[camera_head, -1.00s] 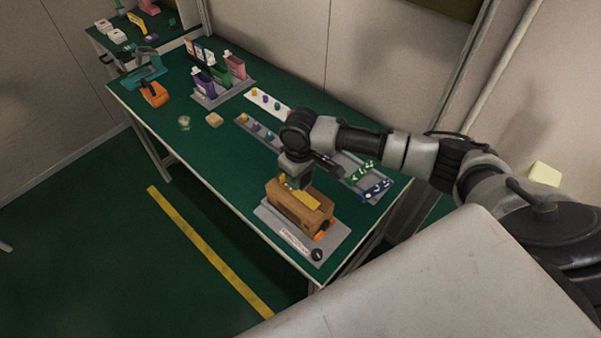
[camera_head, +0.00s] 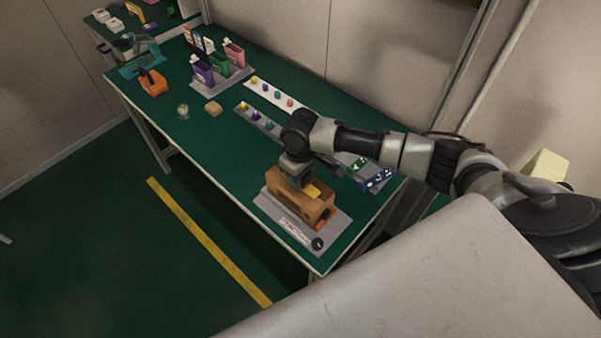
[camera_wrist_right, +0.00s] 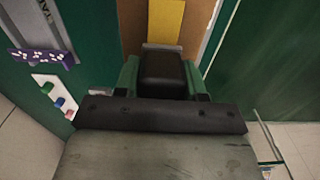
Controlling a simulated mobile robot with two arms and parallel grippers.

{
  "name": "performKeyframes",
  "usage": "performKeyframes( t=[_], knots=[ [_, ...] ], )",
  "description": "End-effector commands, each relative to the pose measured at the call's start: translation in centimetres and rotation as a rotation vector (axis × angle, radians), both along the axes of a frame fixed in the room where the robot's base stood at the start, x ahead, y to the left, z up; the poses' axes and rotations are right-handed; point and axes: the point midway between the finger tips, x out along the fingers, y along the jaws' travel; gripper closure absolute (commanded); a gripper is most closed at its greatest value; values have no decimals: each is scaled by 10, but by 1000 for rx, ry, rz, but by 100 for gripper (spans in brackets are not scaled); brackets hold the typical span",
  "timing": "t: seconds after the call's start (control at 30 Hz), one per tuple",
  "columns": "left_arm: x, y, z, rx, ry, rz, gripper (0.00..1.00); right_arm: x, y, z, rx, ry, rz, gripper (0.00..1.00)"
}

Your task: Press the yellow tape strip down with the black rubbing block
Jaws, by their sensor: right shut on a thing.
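The yellow tape strip (camera_head: 315,190) lies along the top of a brown box (camera_head: 292,206). Its near part is hidden under my right gripper in the head view. In the right wrist view the strip (camera_wrist_right: 166,22) runs away from the black rubbing block (camera_wrist_right: 163,74). The block sits between the green fingers of my right gripper (camera_wrist_right: 162,82), which is shut on it. In the head view the right gripper (camera_head: 296,174) is low over the box's top, at the strip's left part. I cannot tell whether the block touches the tape. My left gripper is not in view.
The box stands on a grey plate (camera_head: 272,210) with a label, near the table's front edge.

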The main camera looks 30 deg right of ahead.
Motion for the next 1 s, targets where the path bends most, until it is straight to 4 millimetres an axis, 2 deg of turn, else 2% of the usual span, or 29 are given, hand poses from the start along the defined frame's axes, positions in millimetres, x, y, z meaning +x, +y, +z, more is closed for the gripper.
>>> performKeyframes(
  t=[1.0],
  knots=[
    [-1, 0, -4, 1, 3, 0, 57, 0, 0, -9, 0, -1, 0, 79]
  ],
)
